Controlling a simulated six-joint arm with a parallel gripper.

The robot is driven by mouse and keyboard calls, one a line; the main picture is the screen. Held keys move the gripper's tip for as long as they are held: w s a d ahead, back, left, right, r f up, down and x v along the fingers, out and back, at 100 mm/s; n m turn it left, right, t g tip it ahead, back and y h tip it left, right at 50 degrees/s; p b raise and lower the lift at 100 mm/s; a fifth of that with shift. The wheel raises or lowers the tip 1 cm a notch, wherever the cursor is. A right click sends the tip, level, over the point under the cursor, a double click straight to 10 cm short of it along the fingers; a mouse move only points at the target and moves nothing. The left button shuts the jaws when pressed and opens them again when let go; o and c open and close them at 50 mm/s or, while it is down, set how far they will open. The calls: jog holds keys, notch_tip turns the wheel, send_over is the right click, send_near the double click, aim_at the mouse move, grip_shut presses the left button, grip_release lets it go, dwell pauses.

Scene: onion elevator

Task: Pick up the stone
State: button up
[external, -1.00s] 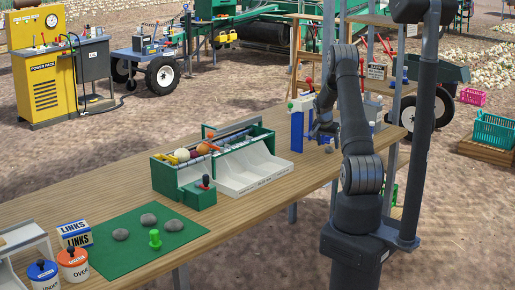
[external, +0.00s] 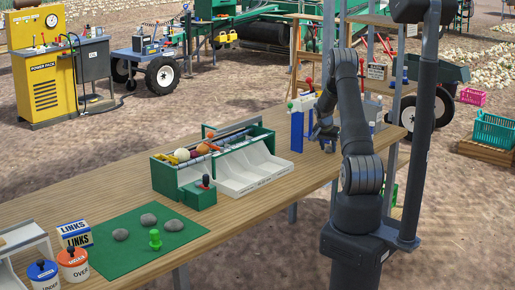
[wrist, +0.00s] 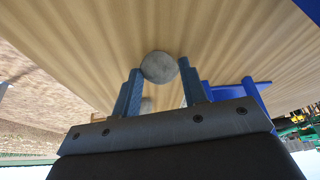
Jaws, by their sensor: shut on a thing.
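A grey rounded stone (wrist: 159,67) sits between the fingertips of my gripper (wrist: 160,82) in the wrist view. The two blue-grey fingers touch its sides, and the jaws are shut on it. The wooden table top lies behind it.
Three more grey stones (external: 148,219) lie on a green mat (external: 110,262) at the near left, with a green peg (external: 155,240). A green box with white bins (external: 245,170) stands mid-table. Bare table lies between the bins and my gripper.

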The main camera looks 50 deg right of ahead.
jog(key=shift+r, duration=0.5)
jog(key=r, duration=0.2)
jog(key=s+r, duration=0.1)
jog(key=shift+s+d+r, duration=0.1)
jog(key=shift+d+r, duration=0.1)
jog(key=shift+r, duration=0.2)
jog(key=s+d+r, duration=0.2)
jog(key=s+r, duration=0.4)
jog(key=s, duration=0.4)
notch_tip(320, 180, up, 19)
jog(key=w+a+n+t+y, duration=0.15)
jog(key=w+a+n, duration=0.55)
jog(key=w+a, duration=1.55)
jog(key=w+a+n+t+y, duration=0.1)
jog(key=w+a+n, duration=0.3)
jog(key=a, duration=1.3)
jog(key=w+a+n+t+y, duration=0.1)
jog(key=w+a+n, duration=0.25)
jog(key=a, duration=1.35)
jog(key=n+g+y, duration=0.1)
jog(key=n+y, duration=0.3)
jog(key=n, duration=0.6)
send_over(117, 261)
jog(key=d, duration=0.1)
jog(key=f, duration=1.7)
jog(key=s+f, duration=0.1)
jog(key=f, duration=0.7)
jog(key=shift+d+f, duration=0.1)
jog(key=shift+f, duration=2.05)
